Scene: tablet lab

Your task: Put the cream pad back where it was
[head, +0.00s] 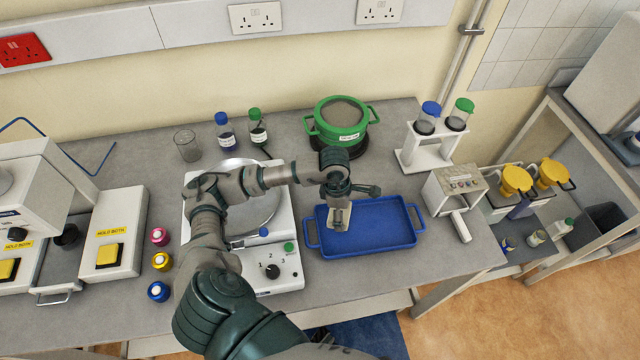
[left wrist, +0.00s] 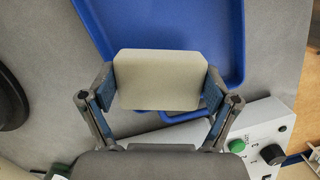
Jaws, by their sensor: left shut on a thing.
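The cream pad (left wrist: 158,79) is a flat, pale, rounded rectangle. In the left wrist view it sits between the two fingers of my left gripper (left wrist: 159,90), which is shut on its left and right edges. In the head view my left gripper (head: 338,212) is over the left part of the blue tray (head: 372,243), and the pad is mostly hidden there. The tray also shows behind the pad in the left wrist view (left wrist: 165,22). I cannot tell whether the pad touches the tray. My right gripper is not in view.
A white device with a round plate and a knob (head: 272,270) stands left of the tray. A green pot (head: 341,122) is behind the tray, and a white rack with two capped jars (head: 422,160) is behind right.

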